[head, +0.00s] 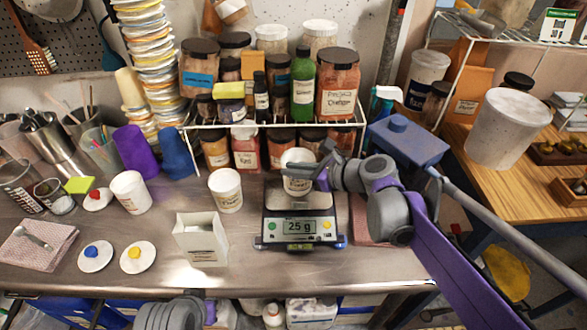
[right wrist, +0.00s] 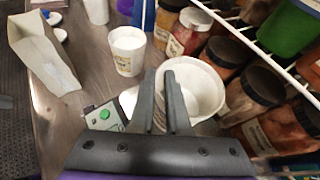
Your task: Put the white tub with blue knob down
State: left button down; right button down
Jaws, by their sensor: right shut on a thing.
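My right gripper (head: 322,176) is shut on the wall of an open white tub (head: 298,168) above the pan of the scale (head: 300,228), whose display reads 25 g. I cannot tell whether the tub rests on the pan. In the right wrist view, the fingers (right wrist: 166,80) straddle the rim of this tub (right wrist: 208,82). No knob shows on it. A white lid with a blue knob (head: 95,262) lies flat on the table at the left. Two more open white tubs stand on the table, one in the middle (head: 226,192) and one farther left (head: 130,192). My left gripper is out of view.
An open white box (head: 201,240) stands left of the scale. A yellow-knobbed lid (head: 138,262) and a red-knobbed lid (head: 98,203) lie at the left. A wire rack with jars (head: 338,85) closes off the back. Bare table (head: 385,268) shows at the front right.

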jog(key=c, duration=1.3)
grip_release()
jog(key=shift+f, duration=0.15)
jog(key=o, duration=0.4)
jog(key=shift+o, duration=0.2)
jog(key=shift+r, duration=0.25)
jog(key=v, duration=1.2)
jog(key=s+d+f+n+g+h, duration=0.1)
jog(key=s+d+f+n+h, duration=0.2)
jog(key=s+f+n, duration=0.6)
jog(key=s+d+f+n+g+h, duration=0.1)
jog(key=s+d+f+n+h, duration=0.3)
jog(key=n, duration=1.1)
jog(key=shift+s+d+f+h, duration=0.25)
jog(key=shift+s+f+h, duration=1.55)
jog(key=shift+s+f, duration=1.55)
